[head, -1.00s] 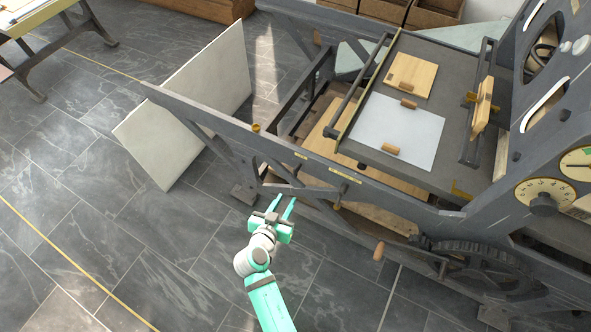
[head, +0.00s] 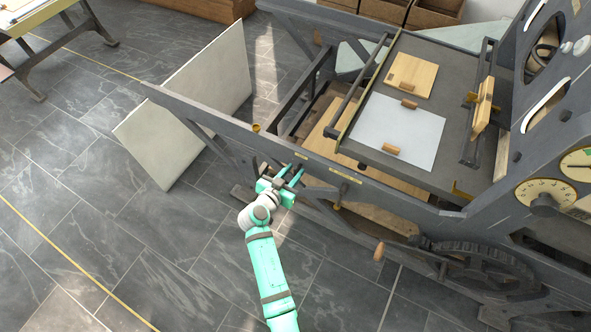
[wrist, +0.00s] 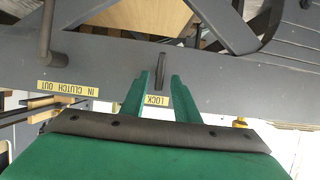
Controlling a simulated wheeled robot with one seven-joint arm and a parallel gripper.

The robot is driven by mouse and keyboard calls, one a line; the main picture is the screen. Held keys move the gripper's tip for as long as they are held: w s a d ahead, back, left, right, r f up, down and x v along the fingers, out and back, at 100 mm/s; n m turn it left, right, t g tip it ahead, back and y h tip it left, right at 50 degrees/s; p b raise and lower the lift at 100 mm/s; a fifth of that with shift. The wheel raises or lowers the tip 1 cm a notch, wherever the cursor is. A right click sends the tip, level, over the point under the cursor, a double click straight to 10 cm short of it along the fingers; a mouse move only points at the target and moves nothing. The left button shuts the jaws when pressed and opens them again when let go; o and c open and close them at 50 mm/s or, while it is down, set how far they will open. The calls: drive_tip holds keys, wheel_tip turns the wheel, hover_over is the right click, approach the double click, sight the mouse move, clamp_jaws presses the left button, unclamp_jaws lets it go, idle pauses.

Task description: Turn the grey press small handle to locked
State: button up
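The grey press (head: 225,122) fills the right of the head view, with a long side beam facing my gripper. In the wrist view, the small handle (wrist: 161,70) is a short, thin dark bar on this beam (wrist: 220,68), roughly upright in the picture. A yellow LOCK label (wrist: 157,100) is close to it, upside down and partly covered by a finger. My gripper (wrist: 164,78) is open, its green fingertips on either side of the handle's line. I cannot tell whether they touch it. In the head view, my gripper (head: 292,173) is against the beam and hides the handle.
A longer lever (wrist: 47,35) stands near the IN CLUTCH OUT label (wrist: 68,89). A crank with a wooden grip (head: 379,252) juts out from the press at lower right. A pale panel (head: 190,105) leans at left. The tiled floor (head: 130,240) is clear at lower left.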

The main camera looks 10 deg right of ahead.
drive_tip(key=shift+w+d+f, duration=0.15)
drive_tip(key=shift+w+d, duration=0.15)
drive_tip(key=shift+d, duration=0.05)
drive_tip(key=shift+w+d+f, duration=0.1)
drive_tip(key=shift+w+f, duration=0.1)
drive_tip(key=shift+w, duration=0.1)
clamp_jaws()
